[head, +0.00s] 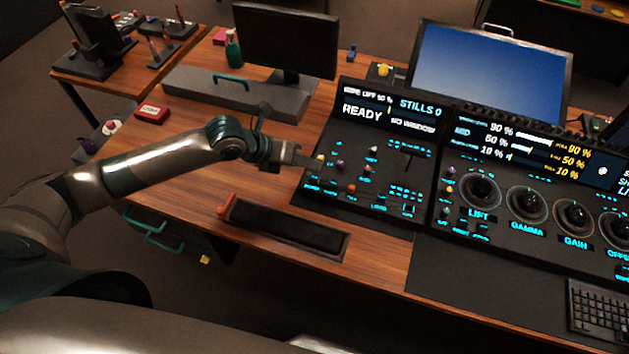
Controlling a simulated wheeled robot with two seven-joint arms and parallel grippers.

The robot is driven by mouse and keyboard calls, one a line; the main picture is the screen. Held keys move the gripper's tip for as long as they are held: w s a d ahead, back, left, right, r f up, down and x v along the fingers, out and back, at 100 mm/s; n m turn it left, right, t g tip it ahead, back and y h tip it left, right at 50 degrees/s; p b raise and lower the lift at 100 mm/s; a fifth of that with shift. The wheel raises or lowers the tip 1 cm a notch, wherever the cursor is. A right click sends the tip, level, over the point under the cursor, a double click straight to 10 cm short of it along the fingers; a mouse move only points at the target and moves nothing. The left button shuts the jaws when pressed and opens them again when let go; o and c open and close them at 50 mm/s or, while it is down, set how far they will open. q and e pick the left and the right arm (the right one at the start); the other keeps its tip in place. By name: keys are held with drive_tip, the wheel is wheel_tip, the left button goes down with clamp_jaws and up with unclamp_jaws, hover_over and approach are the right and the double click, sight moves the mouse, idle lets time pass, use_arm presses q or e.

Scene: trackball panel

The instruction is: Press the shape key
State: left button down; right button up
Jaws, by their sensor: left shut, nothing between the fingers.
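The dark control panel's left section (375,207) has a display (385,112) reading READY and NO WINDOW, with small coloured knobs and cyan-labelled keys below it. The key labels are too small to read surely, so I cannot tell which one is the shape key. My left gripper (318,161) is shut and empty. Its tips are at the left edge of this section, beside a small yellow knob (320,157). Whether they touch anything I cannot tell. My right gripper is out of view.
Trackballs labelled LIFT (480,191), GAMMA (527,203) and GAIN (574,216) line the panel's right section. A long black tray (285,229) with an orange end lies in front of my forearm. A dark monitor (287,40) and a blue screen (490,70) stand behind. A keyboard (598,312) lies lower right.

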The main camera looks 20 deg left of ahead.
sight(310, 179)
use_arm(q)
drive_tip(key=shift+f+b, duration=0.5)
drive_tip(key=shift+f, duration=0.55)
drive_tip(key=shift+f, duration=0.1)
idle(1.3)
drive_tip(key=shift+f+b, duration=0.3)
drive_tip(key=shift+f, duration=0.05)
idle(0.4)
